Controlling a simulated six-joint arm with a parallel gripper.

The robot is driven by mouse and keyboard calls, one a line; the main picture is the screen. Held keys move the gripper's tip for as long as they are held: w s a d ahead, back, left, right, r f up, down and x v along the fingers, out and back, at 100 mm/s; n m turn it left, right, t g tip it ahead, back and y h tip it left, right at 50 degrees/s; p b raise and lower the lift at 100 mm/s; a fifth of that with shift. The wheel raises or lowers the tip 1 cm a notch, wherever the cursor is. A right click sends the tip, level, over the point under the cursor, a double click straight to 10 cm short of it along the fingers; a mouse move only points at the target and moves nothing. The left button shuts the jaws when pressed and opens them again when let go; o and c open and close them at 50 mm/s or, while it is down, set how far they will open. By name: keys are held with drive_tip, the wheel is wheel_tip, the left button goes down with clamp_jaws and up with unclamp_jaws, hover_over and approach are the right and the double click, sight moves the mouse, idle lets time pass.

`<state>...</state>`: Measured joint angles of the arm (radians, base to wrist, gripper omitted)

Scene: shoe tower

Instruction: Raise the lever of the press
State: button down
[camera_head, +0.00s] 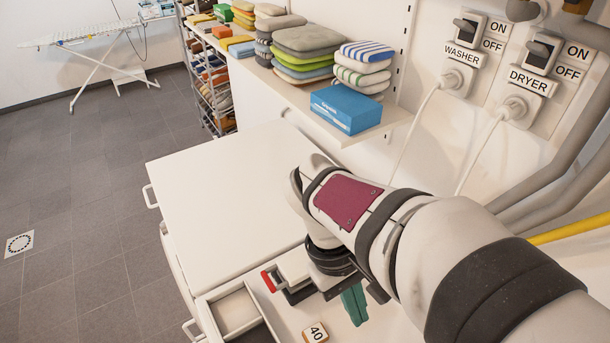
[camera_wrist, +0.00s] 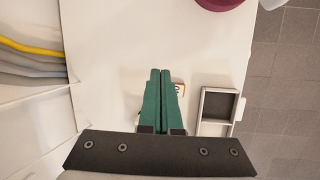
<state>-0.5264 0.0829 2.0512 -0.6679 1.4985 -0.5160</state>
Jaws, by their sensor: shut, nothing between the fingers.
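What looks like the press (camera_head: 293,269), a small pale and dark device, sits on the white worktop in the head view, partly covered by my wrist. Its lever appears to be the bar with a red end (camera_head: 267,281) on the left side, low near the worktop; its exact angle is hard to tell. My gripper (camera_head: 357,318) is to the right of the press and apart from the red end, with green fingers pointing down. In the wrist view the fingers (camera_wrist: 160,73) are together with nothing between them. The press is not clearly visible in the wrist view.
A small block marked 40 (camera_head: 315,332) lies near the fingers. A white top (camera_head: 225,185) is clear behind.

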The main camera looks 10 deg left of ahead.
drive_tip(key=w+a+f+n+t+h, duration=0.2)
drive_tip(key=a+f+n+t, duration=0.3)
drive_tip(key=a+n, duration=0.65)
drive_tip(key=w+a+f+n+t+h, duration=0.1)
drive_tip(key=w+a+f+n+t, duration=0.15)
drive_tip(key=a+f+n, duration=0.85)
drive_tip(key=w+f+m, duration=0.1)
drive_tip(key=w+d+m, duration=0.1)
drive_tip(key=w+d+f+m, duration=0.1)
drive_tip(key=w, duration=0.1)
drive_tip(key=shift+w+d+f+m+t, duration=0.1)
drive_tip(key=shift+d+f+m+t, duration=0.15)
drive_tip(key=shift+f+t, duration=0.1)
drive_tip(key=shift+r, duration=0.25)
